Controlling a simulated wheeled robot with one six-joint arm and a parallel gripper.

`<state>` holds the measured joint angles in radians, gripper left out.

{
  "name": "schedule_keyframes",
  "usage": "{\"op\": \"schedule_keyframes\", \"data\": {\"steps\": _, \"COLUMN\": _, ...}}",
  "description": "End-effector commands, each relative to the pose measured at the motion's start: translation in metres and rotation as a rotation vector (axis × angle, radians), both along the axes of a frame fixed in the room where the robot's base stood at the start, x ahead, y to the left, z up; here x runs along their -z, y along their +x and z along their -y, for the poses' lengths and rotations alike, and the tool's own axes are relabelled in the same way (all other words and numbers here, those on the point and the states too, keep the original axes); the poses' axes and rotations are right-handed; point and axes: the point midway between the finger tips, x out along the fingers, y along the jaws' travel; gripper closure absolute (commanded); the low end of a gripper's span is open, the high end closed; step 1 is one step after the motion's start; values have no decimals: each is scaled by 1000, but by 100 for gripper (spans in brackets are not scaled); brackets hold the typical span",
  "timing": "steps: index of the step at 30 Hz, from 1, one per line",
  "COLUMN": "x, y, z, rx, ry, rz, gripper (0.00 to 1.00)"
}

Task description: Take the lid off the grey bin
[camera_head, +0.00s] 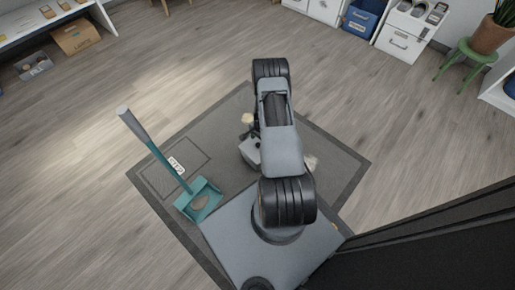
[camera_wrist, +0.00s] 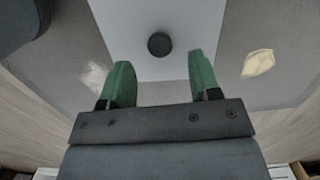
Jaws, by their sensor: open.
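In the wrist view my gripper (camera_wrist: 160,64) has its two green fingers wide apart, with nothing between them. In the head view it is mostly hidden under my arm, over the dark mat. A small grey bin (camera_head: 33,65) with things in it stands at the far left, away from my gripper; I cannot tell whether a lid is on it. Beyond the fingers, the wrist view shows a light grey surface with a black round spot; I cannot tell whether it is a lid or part of my own base.
A teal long-handled dustpan (camera_head: 199,201) stands on the mat (camera_head: 345,165) at the left. Pale scraps, one (camera_head: 312,162) right of my arm, lie there. A cardboard box (camera_head: 76,37), a blue bin (camera_head: 361,19) and a green stool (camera_head: 469,54) stand farther off. Wooden floor between is clear.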

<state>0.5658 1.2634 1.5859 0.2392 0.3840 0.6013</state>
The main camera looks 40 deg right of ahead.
Motion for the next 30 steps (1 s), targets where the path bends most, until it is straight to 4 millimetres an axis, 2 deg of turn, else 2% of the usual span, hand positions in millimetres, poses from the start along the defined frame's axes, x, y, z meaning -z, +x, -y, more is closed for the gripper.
{"op": "schedule_keyframes", "data": {"steps": 3, "x": 20, "y": 0, "z": -3, "rx": -1, "ry": 0, "rz": -1, "gripper": 43}}
{"op": "schedule_keyframes", "data": {"steps": 8, "x": 40, "y": -1, "z": -6, "rx": -2, "ry": 0, "rz": -1, "gripper": 43}}
{"op": "schedule_keyframes", "data": {"steps": 17, "x": 42, "y": -1, "z": -7, "rx": -1, "ry": 0, "rz": 0, "gripper": 44}}
{"op": "schedule_keyframes", "data": {"steps": 30, "x": 42, "y": -1, "z": -7, "rx": -1, "ry": 0, "rz": 0, "gripper": 86}}
